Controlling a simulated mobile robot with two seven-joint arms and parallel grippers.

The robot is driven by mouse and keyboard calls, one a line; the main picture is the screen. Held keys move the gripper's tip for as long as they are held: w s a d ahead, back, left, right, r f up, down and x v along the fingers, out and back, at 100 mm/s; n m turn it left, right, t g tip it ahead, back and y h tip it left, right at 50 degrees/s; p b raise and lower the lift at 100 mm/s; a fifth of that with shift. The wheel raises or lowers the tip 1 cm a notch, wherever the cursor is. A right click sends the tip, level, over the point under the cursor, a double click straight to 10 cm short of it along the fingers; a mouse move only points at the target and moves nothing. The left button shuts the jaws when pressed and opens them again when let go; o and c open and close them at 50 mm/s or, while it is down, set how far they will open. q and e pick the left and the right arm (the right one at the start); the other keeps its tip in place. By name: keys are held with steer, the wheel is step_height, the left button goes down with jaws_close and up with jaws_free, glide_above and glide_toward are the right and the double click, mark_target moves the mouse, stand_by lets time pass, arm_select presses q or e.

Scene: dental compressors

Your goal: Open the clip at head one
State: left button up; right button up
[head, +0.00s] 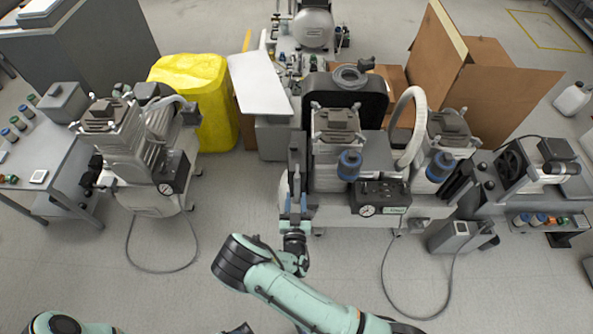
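The middle compressor has two grey finned heads, a left one (335,130) and a right one (450,128), above a front panel with a gauge (367,210). I cannot tell which is head one, and no clip can be made out at this size. My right gripper (296,205) points away from me at the left front edge of this compressor, below and left of the left head. Its fingers are too small and dark against the machine to show whether they are open. Of my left arm, a part shows at the bottom left; a dark piece (240,329) at the bottom edge may be its gripper.
Cardboard boxes (500,90) stand behind at the right. A grey bench (535,185) is at the right. Hoses (150,268) lie on the floor; the floor at front left is otherwise mostly clear.

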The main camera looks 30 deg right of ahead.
mark_target(298, 165)
arm_select(q)
steer(key=shift+w+a+f+t+b, duration=0.25)
steer(key=shift+w+f+b, duration=0.1)
steer(key=shift+w+f, duration=0.2)
steer(key=shift+w+a+f+t+b, duration=0.15)
steer(key=shift+w+a+f+b, duration=0.1)
steer(key=shift+w+f+b, duration=0.25)
arm_select(e)
steer(key=x, duration=1.1)
steer(key=shift+d, duration=0.15)
arm_select(q)
steer(key=shift+w+r, duration=0.1)
arm_select(e)
jaws_close()
